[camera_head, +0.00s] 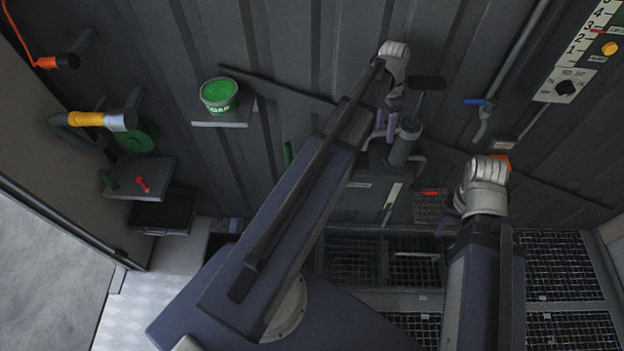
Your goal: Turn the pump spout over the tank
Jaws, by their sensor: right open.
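The pump (403,146) is a grey upright cylinder near the back wall, with a black handle (427,83) at its top. A grey bent pipe (418,163) shows at its right side; I cannot tell whether this is the spout. The tank cannot be told apart from the dark parts below the pump. My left gripper (385,126) is just left of the pump's top, two purple fingers pointing down; contact and what is between them cannot be told. My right gripper (487,172) is to the right of the pump, its fingers mostly hidden by its pale wrist; it is open.
A green soap tub (220,95) stands on a wall shelf. A yellow-handled nozzle (90,119) hangs at left above a shelf with green and red knobs (143,184). Grated floor (565,265) lies below.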

